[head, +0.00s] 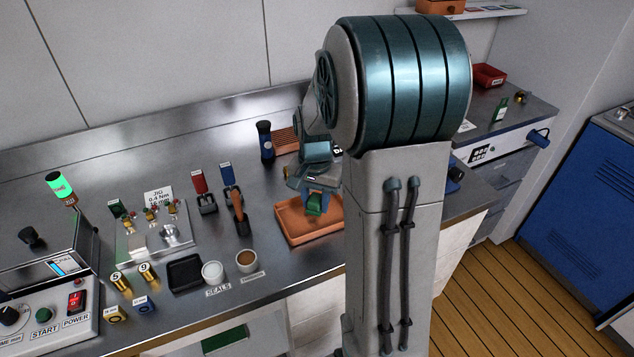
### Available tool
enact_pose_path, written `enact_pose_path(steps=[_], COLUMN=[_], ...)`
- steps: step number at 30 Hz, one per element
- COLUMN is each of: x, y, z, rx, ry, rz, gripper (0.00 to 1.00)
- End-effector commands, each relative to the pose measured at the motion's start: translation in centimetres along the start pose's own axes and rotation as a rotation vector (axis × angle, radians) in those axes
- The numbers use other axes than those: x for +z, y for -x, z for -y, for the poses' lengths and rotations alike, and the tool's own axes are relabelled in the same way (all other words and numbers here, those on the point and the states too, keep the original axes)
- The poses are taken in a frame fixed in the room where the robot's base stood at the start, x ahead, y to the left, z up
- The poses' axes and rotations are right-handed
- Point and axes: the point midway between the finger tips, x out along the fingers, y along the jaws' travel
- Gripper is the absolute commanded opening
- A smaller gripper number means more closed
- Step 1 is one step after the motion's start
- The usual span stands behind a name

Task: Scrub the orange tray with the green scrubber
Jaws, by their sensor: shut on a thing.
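The orange tray (293,227) lies on the metal bench, left of my arm column, and its right side is hidden behind my arm. My gripper (316,199) points down over the tray and is shut on the green scrubber (314,206). The scrubber sits low over the tray's middle. I cannot tell from this view whether it touches the tray floor.
A dark blue bottle (265,141) stands behind the tray, next to a slatted orange item (285,139). A white cup (213,272) and a brown-filled cup (247,261) stand near the front edge.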

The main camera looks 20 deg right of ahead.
Motion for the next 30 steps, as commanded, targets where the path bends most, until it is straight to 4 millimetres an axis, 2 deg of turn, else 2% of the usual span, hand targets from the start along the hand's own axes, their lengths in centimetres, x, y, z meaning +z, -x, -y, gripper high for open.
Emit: enact_pose_path(steps=[3,11,30], x=[-0.1,-0.1,-0.1], y=[1.5,3.5,3.5], z=[-0.1,-0.2,-0.2], rx=[-0.001,-0.001,-0.001], ry=[-0.002,-0.006,-0.005], rz=[-0.002,-0.002,-0.001], gripper=[0.10,0.10,0.10])
